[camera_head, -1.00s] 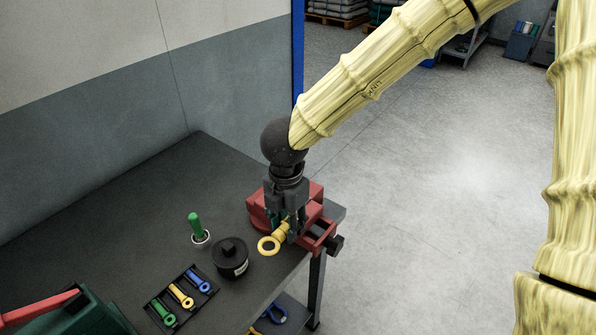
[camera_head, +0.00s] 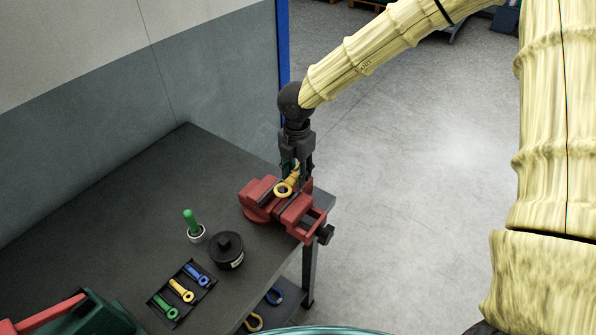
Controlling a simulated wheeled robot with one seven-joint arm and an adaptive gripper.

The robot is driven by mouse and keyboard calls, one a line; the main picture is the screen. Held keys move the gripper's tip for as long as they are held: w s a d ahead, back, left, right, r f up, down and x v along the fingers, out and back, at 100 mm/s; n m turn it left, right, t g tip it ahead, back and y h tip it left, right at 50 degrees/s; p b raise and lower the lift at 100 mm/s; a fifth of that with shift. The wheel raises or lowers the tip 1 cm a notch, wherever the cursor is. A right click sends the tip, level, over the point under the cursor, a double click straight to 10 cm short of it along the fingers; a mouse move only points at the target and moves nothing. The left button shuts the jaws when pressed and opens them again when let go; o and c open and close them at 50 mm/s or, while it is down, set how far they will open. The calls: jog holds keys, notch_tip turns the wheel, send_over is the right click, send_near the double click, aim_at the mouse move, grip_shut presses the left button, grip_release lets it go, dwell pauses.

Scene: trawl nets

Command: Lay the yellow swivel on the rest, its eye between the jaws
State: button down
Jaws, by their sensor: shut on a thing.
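My gripper (camera_head: 298,172) points down over the red vise (camera_head: 258,201) at the table's right corner. It is shut on the yellow swivel (camera_head: 284,189). The swivel's ring eye hangs to the lower left of the fingers, at the vise jaws in the picture. I cannot tell whether the eye is above the jaws or between them, or whether the swivel touches the rest. The rest itself is hard to make out behind the gripper and vise.
A black tray (camera_head: 203,283) holds a green, a yellow and a blue swivel. A round black container (camera_head: 228,250) and a green-handled tool in a white cup (camera_head: 196,235) stand nearby. A green toolbox (camera_head: 95,318) is at lower left. The table's middle and back are clear.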

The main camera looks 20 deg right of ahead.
jog(key=shift+w+d+r, duration=0.1)
jog(key=shift+w+d, duration=0.15)
jog(key=shift+w+d+f, duration=0.2)
jog(key=shift+w, duration=0.3)
jog(key=shift+w+d+p, duration=0.2)
jog(key=shift+w+p, duration=0.05)
jog(key=shift+p, duration=0.1)
jog(key=shift+s+f, duration=0.15)
jog(key=shift+f, duration=0.2)
jog(key=shift+f+p, duration=0.75)
jog(key=shift+f, duration=0.15)
jog(key=shift+a+f, duration=0.1)
jog(key=shift+f, duration=0.5)
jog(key=shift+s+f, duration=0.1)
